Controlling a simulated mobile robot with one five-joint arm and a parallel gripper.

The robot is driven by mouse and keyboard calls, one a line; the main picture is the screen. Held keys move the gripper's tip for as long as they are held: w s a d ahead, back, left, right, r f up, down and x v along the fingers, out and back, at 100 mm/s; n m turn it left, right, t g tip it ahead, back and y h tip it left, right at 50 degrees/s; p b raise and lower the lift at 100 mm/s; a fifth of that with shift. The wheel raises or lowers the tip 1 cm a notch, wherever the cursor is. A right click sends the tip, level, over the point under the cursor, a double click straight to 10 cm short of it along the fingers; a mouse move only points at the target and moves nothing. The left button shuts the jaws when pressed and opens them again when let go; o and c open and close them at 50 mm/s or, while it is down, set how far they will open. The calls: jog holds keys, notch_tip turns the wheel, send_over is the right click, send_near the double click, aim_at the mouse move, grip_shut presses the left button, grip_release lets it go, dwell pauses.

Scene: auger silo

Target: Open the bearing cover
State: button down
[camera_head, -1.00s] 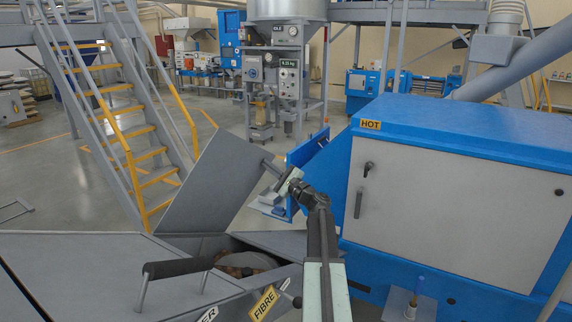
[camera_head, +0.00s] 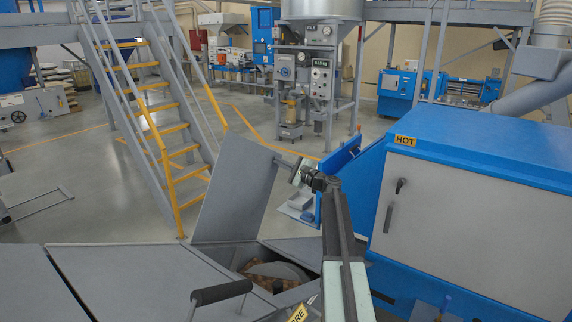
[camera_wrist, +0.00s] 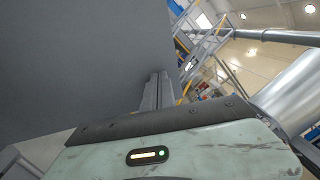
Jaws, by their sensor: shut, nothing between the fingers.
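A flat grey panel (camera_head: 237,190), apparently the bearing cover, stands tilted up on edge in the head view. An opening (camera_head: 275,272) shows at its foot, with brown material and a curved grey part inside. My gripper (camera_head: 285,163) is shut and empty, its fingers against or very near the panel's right face by the upper edge; exact contact cannot be told. In the wrist view the shut fingers (camera_wrist: 158,92) point at the panel (camera_wrist: 85,60), which fills the left side.
A black-handled bar (camera_head: 222,291) and a yellow label lie in front. Yellow-edged stairs (camera_head: 165,110) rise behind the panel, with open floor beside them.

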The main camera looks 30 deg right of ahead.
dwell(0.3)
jog(key=d+r+v, duration=0.1)
jog(key=v, duration=1.2)
jog(key=shift+s+d+r, duration=0.15)
jog(key=shift+s+r, duration=0.1)
jog(key=shift+r, duration=0.05)
